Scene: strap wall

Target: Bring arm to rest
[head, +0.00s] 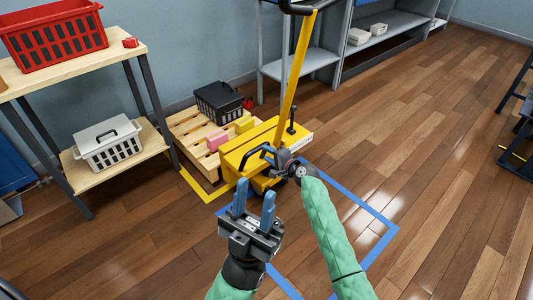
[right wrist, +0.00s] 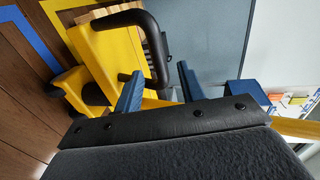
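My left gripper (head: 255,192) is in the lower middle of the head view, with its two blue fingers apart and nothing between them. My right gripper (head: 276,158) is at the yellow machine (head: 240,150), close to its black bar handle (head: 252,156). In the right wrist view the right gripper's blue fingers (right wrist: 157,88) stand apart, with the black handle (right wrist: 148,28) just beyond or between them. I cannot tell whether they touch it. The handle hides part of the yellow body (right wrist: 88,50).
A wooden pallet (head: 185,128) with a black crate (head: 218,102) and small blocks lies behind the machine. A wooden shelf (head: 120,158) holds a white basket (head: 108,145) and a red crate (head: 55,30).

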